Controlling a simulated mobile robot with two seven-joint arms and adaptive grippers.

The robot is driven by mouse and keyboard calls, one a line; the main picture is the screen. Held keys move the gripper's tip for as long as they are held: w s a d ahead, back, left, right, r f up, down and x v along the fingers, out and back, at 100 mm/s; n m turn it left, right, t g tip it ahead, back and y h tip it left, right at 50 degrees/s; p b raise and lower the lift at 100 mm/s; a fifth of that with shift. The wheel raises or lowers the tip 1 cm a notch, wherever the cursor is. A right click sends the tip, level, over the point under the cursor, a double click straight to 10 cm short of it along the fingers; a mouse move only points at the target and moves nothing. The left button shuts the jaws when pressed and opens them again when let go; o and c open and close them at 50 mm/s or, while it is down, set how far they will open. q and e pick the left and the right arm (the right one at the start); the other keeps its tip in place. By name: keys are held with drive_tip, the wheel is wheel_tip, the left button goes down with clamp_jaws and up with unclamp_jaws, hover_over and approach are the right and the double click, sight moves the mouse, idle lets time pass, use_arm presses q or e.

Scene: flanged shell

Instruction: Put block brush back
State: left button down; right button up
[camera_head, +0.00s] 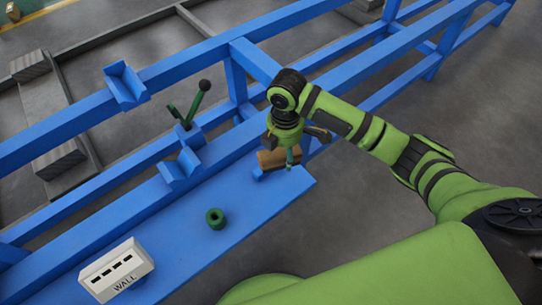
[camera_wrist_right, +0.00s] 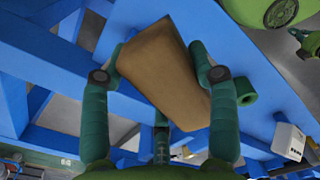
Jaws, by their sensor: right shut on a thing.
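The block brush (camera_head: 270,160) is a brown wooden block at the far right end of the blue shelf (camera_head: 255,212) in the head view. My right gripper (camera_head: 291,154) is over it, with its fingers partly hidden by the wrist. In the right wrist view the block brush (camera_wrist_right: 165,75) sits between the two green fingers of the right gripper (camera_wrist_right: 160,76), which is shut on it. I cannot tell whether the brush touches the shelf. My left gripper is not in view.
A green ring (camera_head: 216,218) lies on the shelf. A white box marked WALL (camera_head: 116,270) is at the shelf's left end. Blue cradles (camera_head: 180,170) and a green lever with a black knob (camera_head: 195,100) stand along the rails. The shelf between ring and brush is clear.

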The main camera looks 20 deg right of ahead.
drive_tip(key=w+f, duration=0.1)
drive_tip(key=w+a, duration=0.1)
drive_tip(key=w+f, duration=0.1)
drive_tip(key=w, duration=0.1)
drive_tip(key=shift+a+f+b, duration=0.3)
drive_tip(key=shift+w+a+f, duration=0.1)
drive_tip(key=shift+w+f, duration=0.15)
drive_tip(key=shift+w, duration=0.1)
wheel_tip(320, 180, down, 4)
drive_tip(key=shift+r, duration=0.1)
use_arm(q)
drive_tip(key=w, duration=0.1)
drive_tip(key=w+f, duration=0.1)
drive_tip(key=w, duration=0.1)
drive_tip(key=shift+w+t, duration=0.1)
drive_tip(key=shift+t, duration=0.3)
use_arm(e)
drive_tip(key=o, duration=1.1)
drive_tip(key=shift+f, duration=0.2)
